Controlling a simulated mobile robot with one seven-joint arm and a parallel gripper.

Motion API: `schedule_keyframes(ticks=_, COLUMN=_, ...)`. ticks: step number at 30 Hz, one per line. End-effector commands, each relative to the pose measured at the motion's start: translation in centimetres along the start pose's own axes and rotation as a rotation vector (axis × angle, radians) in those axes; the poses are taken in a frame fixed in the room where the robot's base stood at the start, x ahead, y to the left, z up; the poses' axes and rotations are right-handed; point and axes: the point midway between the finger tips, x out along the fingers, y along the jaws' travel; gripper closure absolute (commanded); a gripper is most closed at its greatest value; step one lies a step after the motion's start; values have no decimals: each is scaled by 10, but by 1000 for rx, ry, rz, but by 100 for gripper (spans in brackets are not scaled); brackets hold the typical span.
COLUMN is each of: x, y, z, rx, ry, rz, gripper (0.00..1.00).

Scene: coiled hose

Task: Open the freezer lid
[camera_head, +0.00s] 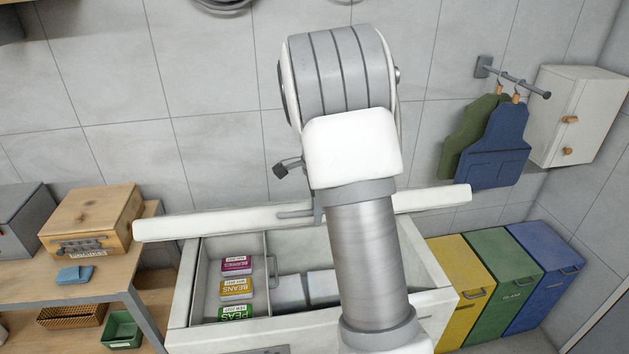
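The chest freezer (180,312) stands below me with its inside exposed. Its white lid (200,224) shows as a long, nearly edge-on bar along the back of the opening, raised clear of it. A thin grey bar, seemingly the lid's handle (292,214), juts out near the lid's middle. My arm crosses in front of the lid and hides most of my gripper. A small grey part beside the arm, perhaps a piece of my gripper (318,208), is close to the handle. I cannot tell whether it grips or touches it.
Inside the freezer are a purple box (237,265), a yellow beans box (237,289) and a green peas box (236,312). A wooden bench (100,285) is at left. Yellow, green and blue bins (545,283) stand at right. Aprons (492,150) hang beside a white cabinet (575,110).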

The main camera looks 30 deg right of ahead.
Motion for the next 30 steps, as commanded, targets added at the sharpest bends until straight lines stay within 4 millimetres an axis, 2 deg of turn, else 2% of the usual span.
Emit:
schedule_keyframes(ticks=3, x=-12, y=-5, z=0, rx=0, ry=0, rz=-1, gripper=68)
schedule_keyframes(ticks=30, x=-64, y=-37, z=0, rx=0, ry=0, rz=-4, gripper=68)
